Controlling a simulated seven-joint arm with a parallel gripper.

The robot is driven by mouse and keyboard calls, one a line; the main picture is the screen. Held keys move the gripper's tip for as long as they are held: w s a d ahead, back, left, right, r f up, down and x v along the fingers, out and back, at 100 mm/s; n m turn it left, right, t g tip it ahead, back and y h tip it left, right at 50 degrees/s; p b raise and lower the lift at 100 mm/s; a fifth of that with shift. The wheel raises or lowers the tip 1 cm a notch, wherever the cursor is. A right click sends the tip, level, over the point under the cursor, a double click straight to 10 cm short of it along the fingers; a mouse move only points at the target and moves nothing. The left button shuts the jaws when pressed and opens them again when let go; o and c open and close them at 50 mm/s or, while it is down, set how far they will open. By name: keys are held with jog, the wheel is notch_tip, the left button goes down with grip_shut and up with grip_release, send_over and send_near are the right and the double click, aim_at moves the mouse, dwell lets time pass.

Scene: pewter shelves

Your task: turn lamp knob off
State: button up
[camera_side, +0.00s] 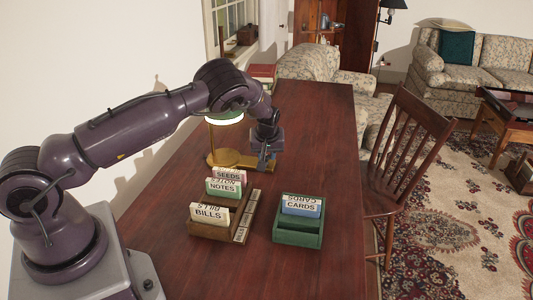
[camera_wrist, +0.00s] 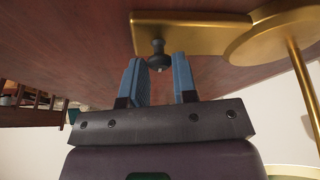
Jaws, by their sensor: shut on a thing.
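The brass desk lamp (camera_side: 226,159) stands on the wooden desk, with a green shade (camera_side: 225,118) that glows underneath. In the wrist view its gold base (camera_wrist: 195,37) and post (camera_wrist: 303,85) show. A small dark knob (camera_wrist: 157,52) sits on the narrow end of the base. My gripper (camera_side: 267,163) is low beside the base at its right end. In the wrist view its blue fingers (camera_wrist: 157,62) stand on either side of the knob and are shut on it. In the side view the knob is hidden behind the gripper.
Nearer on the desk (camera_side: 315,120) are a wooden card rack (camera_side: 215,233) with labelled cards and a green card box (camera_side: 297,238). Books (camera_side: 263,72) lie behind the lamp. A wooden chair (camera_side: 408,140) stands to the right. The desk's far right is clear.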

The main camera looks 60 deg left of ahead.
jog(key=n+g, duration=0.1)
jog(key=n, duration=0.3)
jog(key=n+g, duration=0.1)
jog(key=n, duration=0.1)
jog(key=shift+w+d+n+g+y, duration=0.1)
jog(key=shift+w+n+g+y, duration=0.15)
jog(key=shift+n+g+y, duration=0.05)
jog(key=n+g, duration=0.1)
jog(key=n, duration=0.2)
jog(key=shift+w+n, duration=0.15)
jog(key=shift+n, duration=0.15)
jog(key=shift+n+g+h, duration=0.5)
jog(key=shift+n+g, duration=0.2)
jog(key=shift+n, duration=0.8)
jog(key=o, duration=0.9)
jog(key=shift+v, duration=3.75)
